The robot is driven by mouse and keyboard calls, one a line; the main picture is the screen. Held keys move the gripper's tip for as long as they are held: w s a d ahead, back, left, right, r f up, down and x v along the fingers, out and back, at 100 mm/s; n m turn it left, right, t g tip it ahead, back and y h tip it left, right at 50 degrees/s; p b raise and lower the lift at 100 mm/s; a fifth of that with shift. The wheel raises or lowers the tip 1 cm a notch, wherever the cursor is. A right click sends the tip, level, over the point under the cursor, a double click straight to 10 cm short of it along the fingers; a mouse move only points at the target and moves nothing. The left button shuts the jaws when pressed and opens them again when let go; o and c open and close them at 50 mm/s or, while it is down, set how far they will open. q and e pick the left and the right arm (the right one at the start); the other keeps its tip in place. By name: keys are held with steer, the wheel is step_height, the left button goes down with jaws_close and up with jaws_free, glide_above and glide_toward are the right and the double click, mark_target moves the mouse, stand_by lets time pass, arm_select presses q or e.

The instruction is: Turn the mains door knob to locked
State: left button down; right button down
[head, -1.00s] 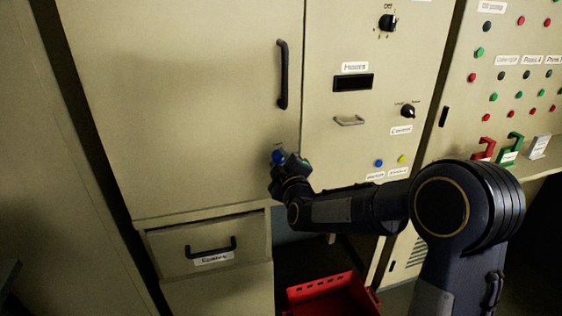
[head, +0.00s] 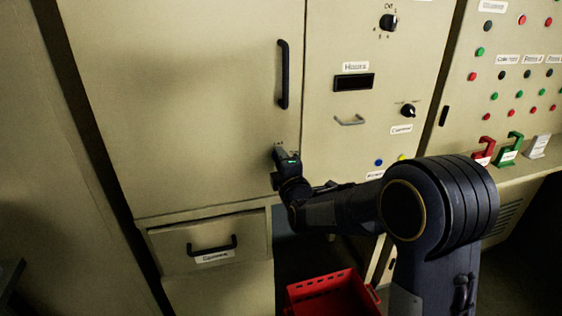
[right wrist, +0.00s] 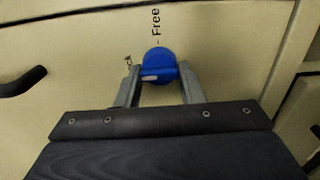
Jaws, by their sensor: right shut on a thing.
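The mains door knob (right wrist: 158,62) is a round blue knob with a raised grip bar on the beige cabinet door, seen in the right wrist view. My right gripper (right wrist: 160,80) is shut on it, one grey finger at each end of the bar. A "Free" mark stands above the knob, and a smaller, hard-to-read mark is at its upper left. Which mark the knob points to, I cannot tell. In the head view my right gripper (head: 281,152) is at the door's lower right corner and hides the knob. My left gripper is not in view.
A black door handle (head: 283,75) is above the gripper. A drawer (head: 175,248) is below left, and a red crate (head: 330,290) is on the floor. To the right are a panel with a selector knob (head: 408,110), and red (head: 483,150) and green (head: 508,150) hooks on a ledge.

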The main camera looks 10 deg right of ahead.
stand_by(0.4)
steer(key=c, duration=1)
jaws_free()
steer(key=shift+o, duration=0.2)
steer(key=shift+s, duration=0.1)
steer(key=s, duration=0.7)
steer(key=shift+s+d, duration=0.15)
steer(key=shift+s, duration=0.15)
